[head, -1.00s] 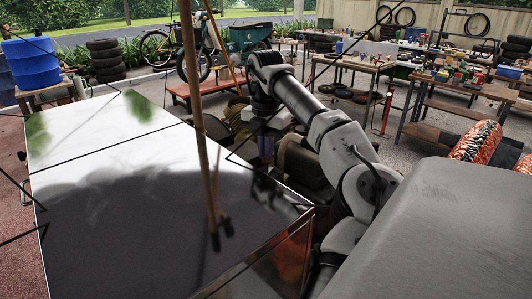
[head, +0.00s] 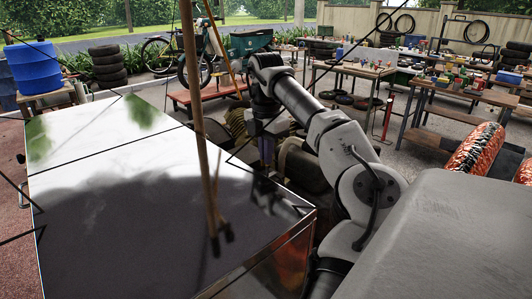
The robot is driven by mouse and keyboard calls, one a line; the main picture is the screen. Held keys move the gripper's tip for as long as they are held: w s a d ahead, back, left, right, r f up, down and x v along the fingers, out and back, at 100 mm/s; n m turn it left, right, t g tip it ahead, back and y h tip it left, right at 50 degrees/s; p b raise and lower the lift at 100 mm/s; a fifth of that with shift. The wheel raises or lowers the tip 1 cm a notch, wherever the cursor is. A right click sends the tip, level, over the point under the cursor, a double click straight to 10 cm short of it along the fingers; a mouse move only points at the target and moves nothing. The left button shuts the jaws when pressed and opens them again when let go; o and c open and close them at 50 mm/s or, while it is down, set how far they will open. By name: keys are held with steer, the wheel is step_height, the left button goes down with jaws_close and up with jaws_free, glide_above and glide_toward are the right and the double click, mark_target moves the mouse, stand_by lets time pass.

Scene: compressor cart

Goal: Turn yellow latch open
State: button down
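I see no yellow latch in the head view. A large box with a glossy, reflective top (head: 110,215) fills the lower left, and its near right corner hides what lies low behind it. My arm reaches up from the lower right, bends at the top and drops beyond the box's right edge. My gripper (head: 266,150) hangs there, small and dark, close to dark rounded machinery (head: 302,165). I cannot make out its fingers, whether it touches anything, or whether it is open.
Thin black rods and a brown pole (head: 203,130) cross the view over the box top. A blue drum (head: 34,66) and stacked tyres (head: 108,64) stand at the back left. Workbenches (head: 350,66) with tools stand at the back right. Orange-black rolls (head: 474,148) lie at right.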

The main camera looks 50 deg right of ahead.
steer(key=c, duration=1.6)
jaws_free()
steer(key=shift+r, duration=0.1)
steer(key=shift+r+p, duration=3.45)
steer(key=shift+r, duration=3.4)
steer(key=shift+f, duration=0.1)
